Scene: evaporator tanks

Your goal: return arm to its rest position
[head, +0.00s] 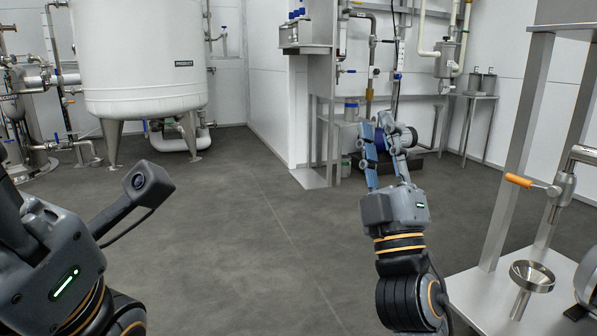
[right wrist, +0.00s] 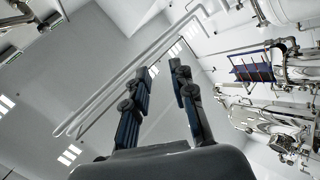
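My right arm comes up from the bottom right of the head view. Its gripper (head: 373,128) points away from me, raised over the floor in front of the far shelf. The two blue-padded fingers stand apart with nothing between them. The right wrist view also shows this gripper (right wrist: 158,68) open and empty against the wall and ceiling. My left arm (head: 55,260) is at the left edge of the head view, with its wrist camera showing. Its fingers are out of the picture.
A metal stand (head: 480,295) with a steel funnel (head: 532,276) and an orange-handled valve (head: 518,181) is close on the right. A white tank (head: 145,60) stands at the back left. A shelf unit (head: 322,90) is behind the right gripper. The middle floor (head: 250,230) is clear.

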